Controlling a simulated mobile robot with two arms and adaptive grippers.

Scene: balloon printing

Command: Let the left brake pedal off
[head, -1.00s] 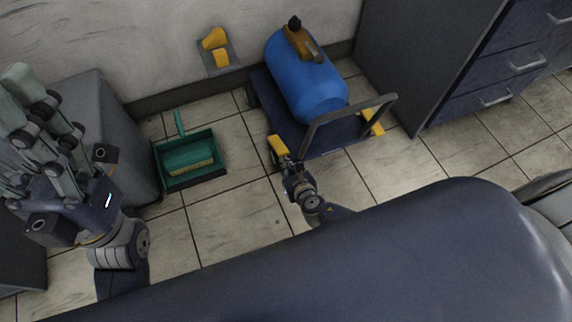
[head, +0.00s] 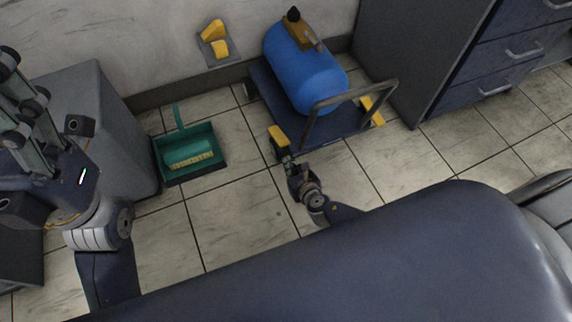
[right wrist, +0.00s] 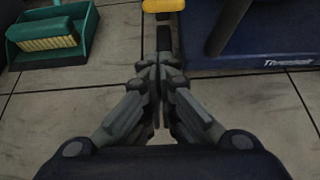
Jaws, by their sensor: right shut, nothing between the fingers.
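The left brake pedal is a yellow pad (head: 278,136) at the front left corner of the blue cart (head: 340,128). It also shows at the top edge of the right wrist view (right wrist: 163,5), with a dark stem below it. My right gripper (head: 286,158) is shut and empty, its tips close to the front of this pedal and its stem. I cannot tell whether they touch. In the wrist view the closed fingers (right wrist: 159,68) point at the stem. A second yellow pedal (head: 370,108) is partly behind the cart's handle. My left gripper (head: 22,100) is raised at the left, partly cut off.
A blue tank (head: 305,80) lies on the cart, behind the grey handle (head: 350,95). A green dustpan (head: 190,172) with a brush is on the tiled floor to the left. A drawer cabinet (head: 400,60) stands right. A yellow fixture (head: 214,38) is on the wall.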

